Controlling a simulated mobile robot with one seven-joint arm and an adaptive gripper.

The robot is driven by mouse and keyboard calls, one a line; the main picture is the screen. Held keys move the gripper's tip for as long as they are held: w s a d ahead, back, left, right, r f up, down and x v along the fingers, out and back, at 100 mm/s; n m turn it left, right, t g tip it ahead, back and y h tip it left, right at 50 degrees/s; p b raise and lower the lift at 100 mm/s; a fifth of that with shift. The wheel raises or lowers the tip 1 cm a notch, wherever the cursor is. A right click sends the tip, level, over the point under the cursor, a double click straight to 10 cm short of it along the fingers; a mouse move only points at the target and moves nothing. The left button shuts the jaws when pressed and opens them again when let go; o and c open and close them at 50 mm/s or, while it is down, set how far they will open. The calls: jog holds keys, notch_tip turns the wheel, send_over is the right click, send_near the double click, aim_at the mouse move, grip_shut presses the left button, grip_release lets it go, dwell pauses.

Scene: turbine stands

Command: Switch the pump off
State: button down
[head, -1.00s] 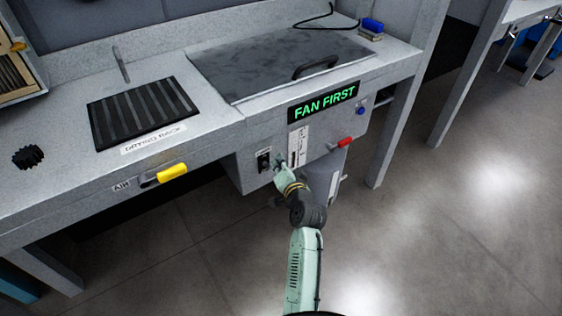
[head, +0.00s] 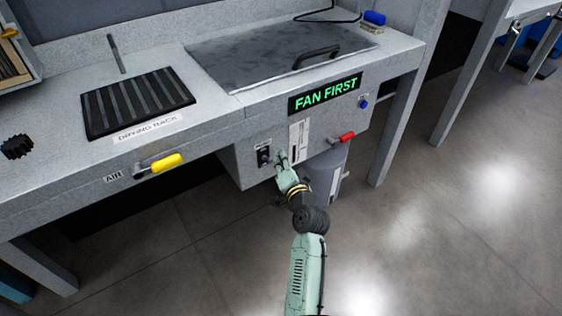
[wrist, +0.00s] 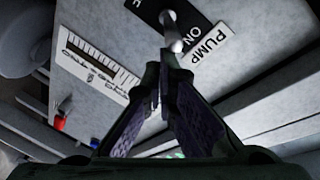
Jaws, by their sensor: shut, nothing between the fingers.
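The pump switch (head: 264,156) is a black plate with a small toggle on the front panel of the grey bench. In the wrist view its silver toggle lever (wrist: 171,28) stands on the black plate by the word ON, beside a white PUMP label (wrist: 210,43). The plate's other end is cut off by the top edge. My gripper (head: 282,157) is just right of the switch in the head view. In the wrist view the fingertips (wrist: 162,66) are together and empty, close to the lever's tip; I cannot tell whether they touch it.
A white printed scale card (head: 298,142) is right of the switch, with a red handle (head: 347,137) and blue knob (head: 364,103) farther right. A green FAN FIRST sign (head: 325,94) is above. A yellow AIR handle (head: 167,163) is left. A grey cylinder (head: 330,172) stands below.

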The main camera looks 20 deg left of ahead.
jog(key=shift+f+b, duration=0.25)
jog(key=shift+b, duration=0.1)
jog(key=f+b, duration=0.2)
jog(key=shift+s+d+b, duration=0.15)
jog(key=shift+d+b, duration=0.05)
jog(key=shift+b, duration=0.15)
